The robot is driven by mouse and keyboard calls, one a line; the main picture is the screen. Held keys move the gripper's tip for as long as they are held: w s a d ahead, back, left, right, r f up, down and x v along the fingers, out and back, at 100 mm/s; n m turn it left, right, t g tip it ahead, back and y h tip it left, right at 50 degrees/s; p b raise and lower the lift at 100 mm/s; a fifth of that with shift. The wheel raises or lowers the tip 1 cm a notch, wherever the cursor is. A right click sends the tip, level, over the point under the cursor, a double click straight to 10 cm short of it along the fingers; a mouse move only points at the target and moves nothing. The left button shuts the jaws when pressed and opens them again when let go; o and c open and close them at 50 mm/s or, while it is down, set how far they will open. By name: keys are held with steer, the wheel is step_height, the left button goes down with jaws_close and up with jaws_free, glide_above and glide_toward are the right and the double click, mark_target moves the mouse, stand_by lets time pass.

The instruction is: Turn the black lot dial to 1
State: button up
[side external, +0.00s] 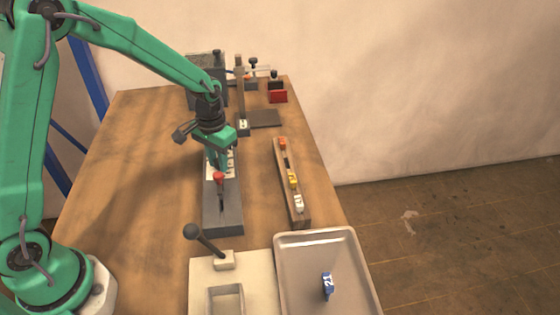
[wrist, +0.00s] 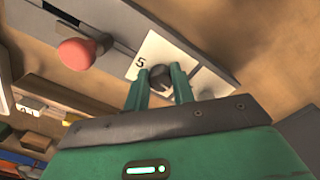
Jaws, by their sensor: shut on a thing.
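My gripper (wrist: 160,90) is shut on the black lot dial (wrist: 160,73), a small dark round knob between its two green fingers in the wrist view. The dial sits on a white plate (wrist: 152,47) on the grey panel. The numeral 5 shows on the plate beside the dial; other marks are hidden by the fingers. In the side view my gripper (side external: 218,160) points down over the grey panel (side external: 222,215) and hides the dial.
A red knob (side external: 218,177) on a slot stands close beside my gripper. A wooden rack (side external: 291,185) with coloured blocks lies to the right. A metal tray (side external: 365,270) holding a blue block (side external: 327,285) and a black-handled lever (side external: 205,240) are at the front.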

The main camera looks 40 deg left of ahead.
steer(key=shift+r, duration=0.1)
steer(key=o, duration=1)
steer(key=shift+r, duration=0.1)
step_height(320, 180, up, 7)
steer(key=shift+r, duration=0.3)
